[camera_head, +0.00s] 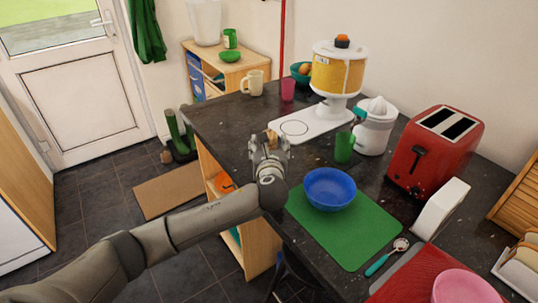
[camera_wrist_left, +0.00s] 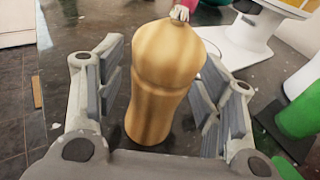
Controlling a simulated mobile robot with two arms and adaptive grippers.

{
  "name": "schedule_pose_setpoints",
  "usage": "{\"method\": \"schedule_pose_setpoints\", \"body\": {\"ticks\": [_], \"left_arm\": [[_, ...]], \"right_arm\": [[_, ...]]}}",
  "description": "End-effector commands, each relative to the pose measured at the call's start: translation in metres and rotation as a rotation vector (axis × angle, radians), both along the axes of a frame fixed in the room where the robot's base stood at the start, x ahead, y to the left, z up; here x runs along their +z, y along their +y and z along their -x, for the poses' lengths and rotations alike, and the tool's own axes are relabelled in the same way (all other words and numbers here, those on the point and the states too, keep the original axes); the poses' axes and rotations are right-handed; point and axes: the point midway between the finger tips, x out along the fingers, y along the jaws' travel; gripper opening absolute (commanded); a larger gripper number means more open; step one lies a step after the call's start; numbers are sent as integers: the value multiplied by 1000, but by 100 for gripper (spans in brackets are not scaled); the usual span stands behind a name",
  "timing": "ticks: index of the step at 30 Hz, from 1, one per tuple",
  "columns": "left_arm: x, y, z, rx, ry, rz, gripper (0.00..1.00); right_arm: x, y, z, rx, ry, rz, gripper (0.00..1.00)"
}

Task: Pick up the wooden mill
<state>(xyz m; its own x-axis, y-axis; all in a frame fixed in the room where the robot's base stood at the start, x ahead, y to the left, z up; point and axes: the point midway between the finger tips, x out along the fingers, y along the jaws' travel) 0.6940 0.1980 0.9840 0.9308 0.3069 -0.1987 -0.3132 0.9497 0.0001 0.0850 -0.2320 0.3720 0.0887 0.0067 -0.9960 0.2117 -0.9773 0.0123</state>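The wooden mill (camera_wrist_left: 165,85) stands upright in the left wrist view, light tan with a rounded top and a small pale knob. In the head view only a bit of the mill (camera_head: 272,135) shows, the rest hidden behind my left gripper (camera_head: 269,148). My left gripper (camera_wrist_left: 160,105) is open, with one finger on each side of the mill. A gap shows between the left-hand finger and the mill; the right-hand finger looks closer, and I cannot tell whether it touches. My right gripper is in neither view.
On the dark counter (camera_head: 222,118), a green cup (camera_head: 344,147), a white juicer (camera_head: 375,127) and a white-and-yellow appliance (camera_head: 338,72) stand right of the gripper. A blue bowl (camera_head: 329,188) sits on a green board (camera_head: 348,235) nearer me. A red toaster (camera_head: 434,150) is farther right.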

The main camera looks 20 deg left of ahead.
Motion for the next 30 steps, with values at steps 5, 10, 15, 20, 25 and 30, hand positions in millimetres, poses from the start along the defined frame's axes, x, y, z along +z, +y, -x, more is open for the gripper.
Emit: {"method": "schedule_pose_setpoints", "body": {"ticks": [5, 10, 15, 20, 25, 30], "left_arm": [[0, 0, 0, 0, 0, 0, 35], [0, 0, 0, 0, 0, -1, 13], [1, 0, 0, 0, -1, 0, 12], [3, 0, 0, 0, -2, 0, 12], [18, 0, 0, 1, -5, 2, 12], [44, -2, 9, -2, -5, 1, 12]], "right_arm": [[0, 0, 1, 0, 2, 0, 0], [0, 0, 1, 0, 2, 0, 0], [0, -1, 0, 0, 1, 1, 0], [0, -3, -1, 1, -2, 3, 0], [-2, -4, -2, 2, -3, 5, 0], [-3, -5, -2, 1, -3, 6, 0]]}}
